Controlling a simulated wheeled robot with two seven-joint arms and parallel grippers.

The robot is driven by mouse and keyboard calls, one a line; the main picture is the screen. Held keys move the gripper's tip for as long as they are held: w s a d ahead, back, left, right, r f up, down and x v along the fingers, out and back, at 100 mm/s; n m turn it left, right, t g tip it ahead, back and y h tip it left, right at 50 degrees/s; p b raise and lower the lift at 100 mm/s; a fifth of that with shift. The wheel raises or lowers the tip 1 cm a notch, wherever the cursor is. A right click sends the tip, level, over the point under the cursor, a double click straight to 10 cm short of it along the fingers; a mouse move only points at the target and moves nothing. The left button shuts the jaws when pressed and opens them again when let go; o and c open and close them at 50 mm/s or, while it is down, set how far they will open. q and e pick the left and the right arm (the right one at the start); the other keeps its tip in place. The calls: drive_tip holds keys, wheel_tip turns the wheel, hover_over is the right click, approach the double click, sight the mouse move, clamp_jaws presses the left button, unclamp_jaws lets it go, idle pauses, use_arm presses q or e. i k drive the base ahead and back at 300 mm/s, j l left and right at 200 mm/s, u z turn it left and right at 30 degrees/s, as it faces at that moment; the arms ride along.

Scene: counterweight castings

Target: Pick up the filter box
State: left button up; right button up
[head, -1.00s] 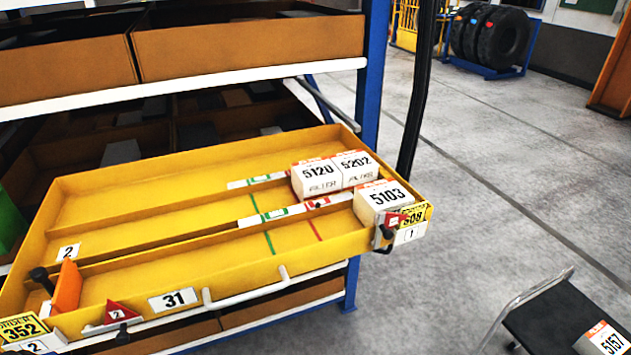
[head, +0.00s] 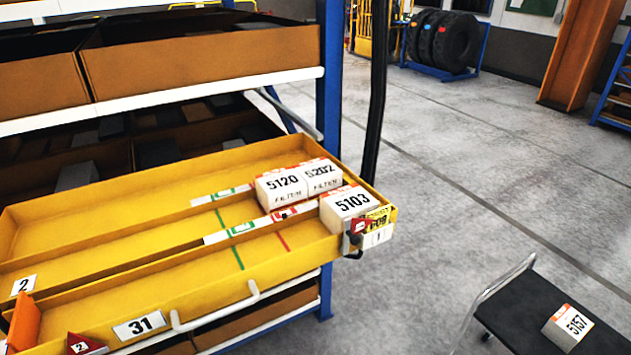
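Several white filter boxes with orange tops are in view. Boxes marked 5120 (head: 281,186) and 5202 (head: 322,176) stand side by side at the right end of the yellow drawer's back lane. A box marked 5103 (head: 347,205) stands in the front lane at the same end. A box marked 5157 (head: 568,326) lies on a dark cart (head: 533,303) at the lower right. The task does not say which box is meant. Neither of my grippers shows in the head view.
The yellow drawer (head: 120,222) is pulled out from a blue-posted rack (head: 328,95); much of its left part is empty. A black upright post (head: 376,100) stands behind its right end. Grey floor (head: 450,215) is clear between drawer and cart. Tyres (head: 440,40) stand far back.

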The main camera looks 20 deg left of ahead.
sight(567, 326)
drive_tip(key=z, duration=1.25)
drive_tip(key=i+l, duration=0.2)
drive_tip(key=i, duration=0.05)
